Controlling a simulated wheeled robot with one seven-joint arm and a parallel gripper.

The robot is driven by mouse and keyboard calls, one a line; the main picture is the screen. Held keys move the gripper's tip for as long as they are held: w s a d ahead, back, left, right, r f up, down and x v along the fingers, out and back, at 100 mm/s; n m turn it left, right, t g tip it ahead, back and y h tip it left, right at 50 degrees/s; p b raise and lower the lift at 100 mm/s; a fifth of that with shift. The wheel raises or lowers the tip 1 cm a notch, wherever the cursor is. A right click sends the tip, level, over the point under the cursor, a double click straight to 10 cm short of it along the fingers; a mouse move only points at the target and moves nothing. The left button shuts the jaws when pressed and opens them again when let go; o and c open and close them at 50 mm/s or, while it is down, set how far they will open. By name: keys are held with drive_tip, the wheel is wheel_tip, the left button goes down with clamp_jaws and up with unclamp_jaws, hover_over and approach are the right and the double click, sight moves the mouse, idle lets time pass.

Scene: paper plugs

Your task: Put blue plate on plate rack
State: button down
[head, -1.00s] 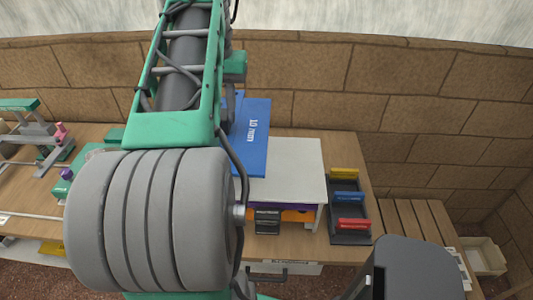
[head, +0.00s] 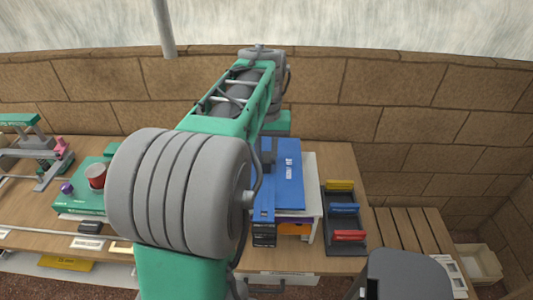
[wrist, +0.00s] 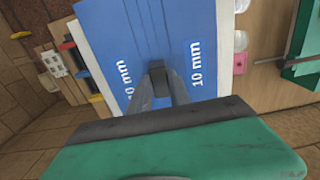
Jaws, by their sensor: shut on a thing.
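The blue plate (head: 289,175), marked "10 mm", is over the white-topped stand in the head view. In the wrist view the blue plate (wrist: 205,25) fills the upper middle, with a label on each side of a raised middle part. My gripper (wrist: 157,70) is shut on that middle part. In the head view my arm hides the plate's left side and most of the grip. I cannot tell whether the plate touches the white top. A dark rack (head: 334,240) with yellow, blue and red bars stands to the right; I cannot tell whether it is the plate rack.
The white top (head: 311,180) shows past the plate's right edge, with orange and dark items below it. A green box (head: 75,205) with a red cylinder (head: 96,176) lies left on the wooden table. A stone wall (head: 420,110) runs behind.

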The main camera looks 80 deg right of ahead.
drive_tip(key=shift+f, duration=0.15)
drive_tip(key=c, duration=1.2)
unclamp_jaws()
wheel_tip(320, 180, up, 12)
drive_tip(key=w+a+f+n, duration=0.1)
drive_tip(key=w+a+n, duration=0.15)
drive_tip(key=w, duration=0.45)
drive_tip(key=w+a+f+n, duration=0.2)
drive_tip(key=w+a, duration=0.2)
drive_tip(key=w, duration=0.3)
drive_tip(key=w+a+f+n+t+h, duration=0.15)
drive_tip(key=w+a+f+n, duration=0.25)
drive_tip(key=w+a, duration=0.75)
drive_tip(key=a+f+n+t, duration=0.1)
drive_tip(key=a+f+n, duration=0.2)
drive_tip(key=a, duration=0.8)
drive_tip(key=a+f+n+t+y, duration=0.1)
drive_tip(key=a+f+n, duration=0.3)
drive_tip(key=a, duration=0.8)
drive_tip(key=shift+b+x, duration=0.3)
drive_tip(key=shift+x, duration=0.75)
